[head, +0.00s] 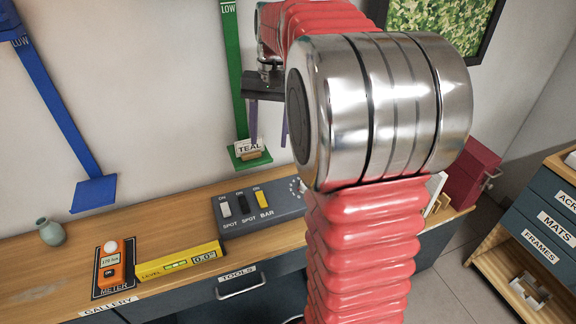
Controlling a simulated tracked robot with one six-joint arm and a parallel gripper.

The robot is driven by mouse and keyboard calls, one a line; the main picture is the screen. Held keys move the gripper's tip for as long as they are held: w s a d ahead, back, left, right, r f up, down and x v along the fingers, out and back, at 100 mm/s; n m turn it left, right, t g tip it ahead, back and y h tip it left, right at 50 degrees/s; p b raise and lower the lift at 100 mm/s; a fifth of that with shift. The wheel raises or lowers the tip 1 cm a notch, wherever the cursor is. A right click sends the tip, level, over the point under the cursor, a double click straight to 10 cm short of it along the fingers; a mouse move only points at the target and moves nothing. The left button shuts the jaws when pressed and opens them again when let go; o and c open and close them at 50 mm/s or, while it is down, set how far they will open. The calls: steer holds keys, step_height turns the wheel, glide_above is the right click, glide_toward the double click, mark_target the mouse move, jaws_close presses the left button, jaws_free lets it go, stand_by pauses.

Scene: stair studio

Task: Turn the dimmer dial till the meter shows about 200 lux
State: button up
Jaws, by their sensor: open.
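The orange light meter (116,273) lies on its marked pad at the left of the wooden bench. Its small screen seems to read 170-odd lux, with the last digit unclear. The grey control panel (255,223) stands on the bench, with two SPOT switches and a yellow BAR switch. The dimmer dial's dotted scale (296,186) shows at the panel's right end. My arm hides most of the dial. My gripper (268,138) is open and empty, its purple fingers pointing down above and behind the panel, apart from it.
A yellow level (180,262) lies between meter and panel. A small vase (50,232) stands far left. A green strip (232,70) and a blue strip (60,110) run up the wall. Drawers labelled MATS and FRAMES (545,225) stand right. The bench's left part has free room.

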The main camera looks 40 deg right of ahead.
steer(key=w+d+f+m+g+y, duration=0.1)
steer(key=d+f+m, duration=0.1)
steer(key=d+f, duration=0.3)
steer(key=w+d+f+m+y, duration=0.1)
steer(key=d+f, duration=0.3)
steer(key=d, duration=0.8)
steer(key=shift+d+f+m+g+y, duration=0.3)
steer(key=shift+f+m+g+y, duration=0.15)
steer(key=shift+m, duration=0.45)
steer(key=x, duration=1.3)
steer(key=shift+a+f, duration=0.15)
steer(key=shift+f, duration=0.2)
steer(key=shift+c, duration=0.5)
steer(key=c, duration=0.9)
